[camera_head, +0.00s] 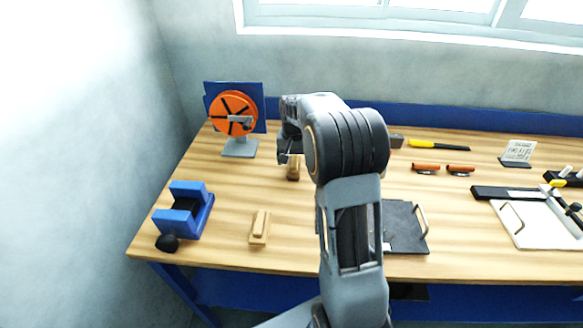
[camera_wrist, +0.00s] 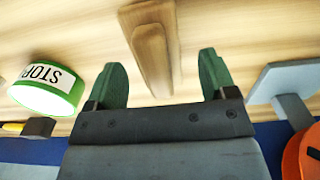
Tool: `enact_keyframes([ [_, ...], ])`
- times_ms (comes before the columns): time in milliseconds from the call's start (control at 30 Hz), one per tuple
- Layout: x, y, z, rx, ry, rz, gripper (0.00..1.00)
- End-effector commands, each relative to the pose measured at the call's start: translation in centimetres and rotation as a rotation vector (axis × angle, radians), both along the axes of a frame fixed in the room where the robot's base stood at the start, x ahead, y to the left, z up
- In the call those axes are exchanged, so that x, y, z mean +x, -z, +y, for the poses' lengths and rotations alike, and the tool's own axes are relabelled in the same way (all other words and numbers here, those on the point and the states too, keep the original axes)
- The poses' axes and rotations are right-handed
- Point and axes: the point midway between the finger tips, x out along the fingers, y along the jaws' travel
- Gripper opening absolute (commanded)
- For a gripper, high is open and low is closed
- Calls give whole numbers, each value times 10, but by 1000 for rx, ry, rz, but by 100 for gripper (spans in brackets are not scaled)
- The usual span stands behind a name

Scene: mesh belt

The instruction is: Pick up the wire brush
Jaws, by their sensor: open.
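A brown wooden piece (camera_head: 293,168), which looks like the wire brush, lies on the bench just beneath my gripper (camera_head: 285,158); its bristles cannot be made out. In the wrist view the brush (camera_wrist: 152,50) lies lengthwise, ahead of and between the two green fingertips of my gripper (camera_wrist: 164,72). The fingers are apart and empty, with a gap on each side of the brush. In the head view my arm and gripper cover part of the area around it.
An orange reel on a stand (camera_head: 233,113) is close behind and left. A green STOP roll (camera_wrist: 48,86) is on the other side. A pale wooden block (camera_head: 259,229) and a blue vise-like holder (camera_head: 184,211) are in front. A dark clipboard (camera_head: 403,225) lies right.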

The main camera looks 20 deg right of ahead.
Motion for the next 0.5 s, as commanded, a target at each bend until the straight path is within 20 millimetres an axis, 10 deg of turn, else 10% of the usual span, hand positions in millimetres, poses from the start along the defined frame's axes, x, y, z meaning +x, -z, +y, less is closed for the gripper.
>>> enact_keyframes([
  [500,0,24,0,0,1,-1,78],
])
